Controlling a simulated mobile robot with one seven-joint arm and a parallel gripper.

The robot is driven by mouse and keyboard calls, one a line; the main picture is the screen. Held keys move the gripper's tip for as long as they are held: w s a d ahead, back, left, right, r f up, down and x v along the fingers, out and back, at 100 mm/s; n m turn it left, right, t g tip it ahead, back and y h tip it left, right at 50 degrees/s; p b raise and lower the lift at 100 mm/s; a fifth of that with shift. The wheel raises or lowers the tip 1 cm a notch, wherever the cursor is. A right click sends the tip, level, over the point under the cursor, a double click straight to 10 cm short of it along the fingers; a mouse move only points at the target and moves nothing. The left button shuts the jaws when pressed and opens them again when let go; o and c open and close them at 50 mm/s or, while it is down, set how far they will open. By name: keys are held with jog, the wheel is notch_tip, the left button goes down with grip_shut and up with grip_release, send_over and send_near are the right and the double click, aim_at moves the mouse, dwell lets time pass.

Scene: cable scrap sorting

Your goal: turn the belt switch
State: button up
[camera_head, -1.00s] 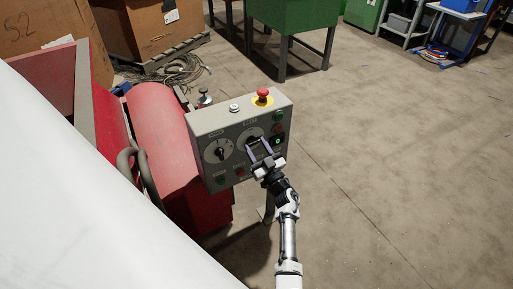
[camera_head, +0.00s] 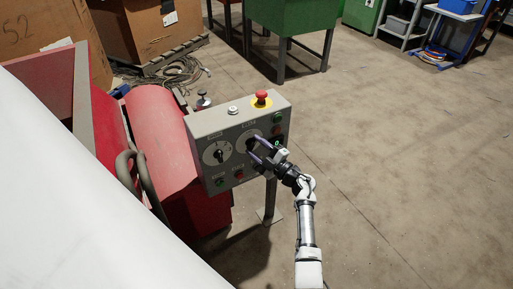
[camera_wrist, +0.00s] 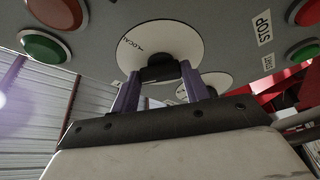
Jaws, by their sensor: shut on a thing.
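The grey control box (camera_head: 205,123) has two rotary switches with white dials. The left dial (camera_head: 210,152) has a black knob and is free. The right dial (camera_head: 240,146) is partly covered by my gripper (camera_head: 254,149). In the wrist view my gripper (camera_wrist: 158,88) is shut on a black knob (camera_wrist: 158,73), one purple finger on each side. The white dial (camera_wrist: 165,42) behind that knob carries the word LOCAL. The labels above the dials are too small to read in the head view, so which switch is the belt's cannot be told.
A red emergency button (camera_head: 262,95) on a yellow base and a small white button (camera_head: 233,110) sit on top of the box. Green and red push buttons flank the dials. A red machine (camera_head: 160,140) stands to the left. Open concrete floor (camera_head: 400,180) lies to the right.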

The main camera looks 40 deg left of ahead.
jog(key=n, duration=0.1)
jog(key=n+h+p, duration=0.1)
jog(key=n, duration=0.1)
jog(key=n+g, duration=0.1)
jog(key=shift+r+h, duration=0.25)
jog(key=shift+h, duration=0.05)
jog(key=shift+n+h+p, duration=0.4)
jog(key=shift+n+p, duration=0.1)
jog(key=shift+n, duration=0.8)
jog(key=o, duration=1)
jog(key=d+b, duration=0.1)
jog(key=d, duration=1.2)
jog(key=shift+d, duration=0.4)
